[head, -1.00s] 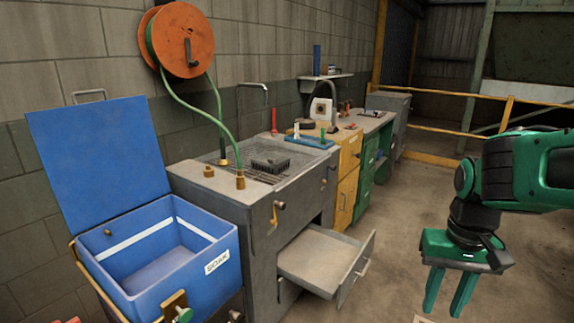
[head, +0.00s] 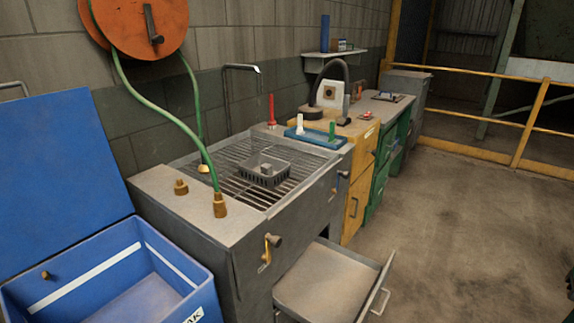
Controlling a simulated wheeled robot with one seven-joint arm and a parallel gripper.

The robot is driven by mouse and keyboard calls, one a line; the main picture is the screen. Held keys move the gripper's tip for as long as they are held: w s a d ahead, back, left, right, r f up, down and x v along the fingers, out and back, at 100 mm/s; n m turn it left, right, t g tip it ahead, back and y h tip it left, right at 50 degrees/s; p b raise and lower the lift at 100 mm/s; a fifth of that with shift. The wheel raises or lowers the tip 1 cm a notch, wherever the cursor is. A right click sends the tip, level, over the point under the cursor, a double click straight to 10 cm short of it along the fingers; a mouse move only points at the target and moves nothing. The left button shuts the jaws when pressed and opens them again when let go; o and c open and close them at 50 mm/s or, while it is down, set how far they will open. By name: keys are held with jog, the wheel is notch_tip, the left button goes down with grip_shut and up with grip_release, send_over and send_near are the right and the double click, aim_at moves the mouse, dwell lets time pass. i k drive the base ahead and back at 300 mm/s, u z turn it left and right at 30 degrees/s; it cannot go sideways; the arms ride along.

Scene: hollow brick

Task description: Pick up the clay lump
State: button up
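A dark slotted basket (head: 263,176) sits on the wire grate of the grey sink bench. A small grey piece (head: 266,168) shows in or at the basket; I cannot tell whether it is the clay lump. No other thing that I can make out as a clay lump shows. My gripper is out of the head view.
The blue bin (head: 95,275) stands open at the lower left, its lid raised. An open drawer (head: 330,278) juts from the sink bench (head: 160,195) and looks empty. Green hoses hang from an orange reel (head: 135,25). The floor (head: 470,240) to the right is clear.

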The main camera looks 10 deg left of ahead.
aim_at(267, 169)
jog(key=u, duration=0.3)
jog(key=i, duration=0.9)
jog(key=u, duration=0.6)
